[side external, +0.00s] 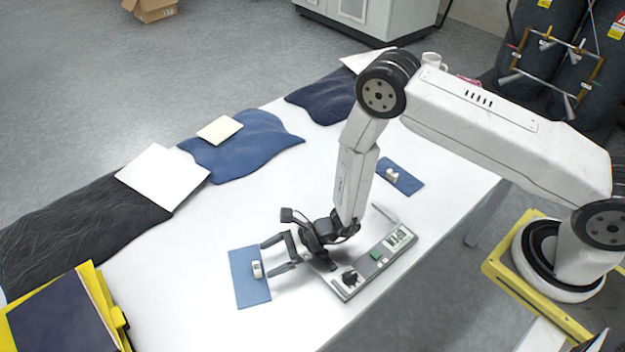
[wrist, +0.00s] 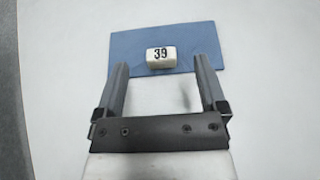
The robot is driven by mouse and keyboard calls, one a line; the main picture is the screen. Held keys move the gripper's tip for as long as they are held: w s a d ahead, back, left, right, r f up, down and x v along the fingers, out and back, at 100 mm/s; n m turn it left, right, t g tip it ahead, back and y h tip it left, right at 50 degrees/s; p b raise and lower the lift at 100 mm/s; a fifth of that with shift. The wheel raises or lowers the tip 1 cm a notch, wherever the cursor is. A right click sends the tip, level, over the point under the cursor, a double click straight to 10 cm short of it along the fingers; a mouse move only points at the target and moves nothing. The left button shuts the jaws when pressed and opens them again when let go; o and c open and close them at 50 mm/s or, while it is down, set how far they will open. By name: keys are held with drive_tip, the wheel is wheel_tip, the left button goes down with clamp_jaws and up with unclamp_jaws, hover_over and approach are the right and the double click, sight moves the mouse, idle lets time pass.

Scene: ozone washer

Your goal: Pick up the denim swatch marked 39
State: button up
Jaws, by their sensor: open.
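The denim swatch marked 39 is a light blue rectangle (side external: 248,286) lying flat on the white table at the lower left in the side external view. In the wrist view the swatch (wrist: 190,36) lies across the top centre. A small white block (wrist: 161,57) with the black number 39 sits on it; the block also shows in the side external view (side external: 257,269). My gripper (side external: 276,256) is open and empty, with its fingertips at the swatch's right edge. In the wrist view the fingers (wrist: 162,68) straddle the block, one on each side, apart from it.
Another blue swatch with a white tag (side external: 400,176) lies behind my wrist. A grey control panel (side external: 372,262) lies close to the right of my gripper. Dark and blue cloths (side external: 240,142) line the far edge. The table's middle is clear.

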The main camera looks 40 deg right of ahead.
sight(257, 266)
drive_tip(key=shift+f, duration=0.1)
drive_tip(key=shift+f, duration=0.4)
drive_tip(key=shift+x, duration=2.5)
drive_tip(key=shift+r, duration=0.1)
clamp_jaws()
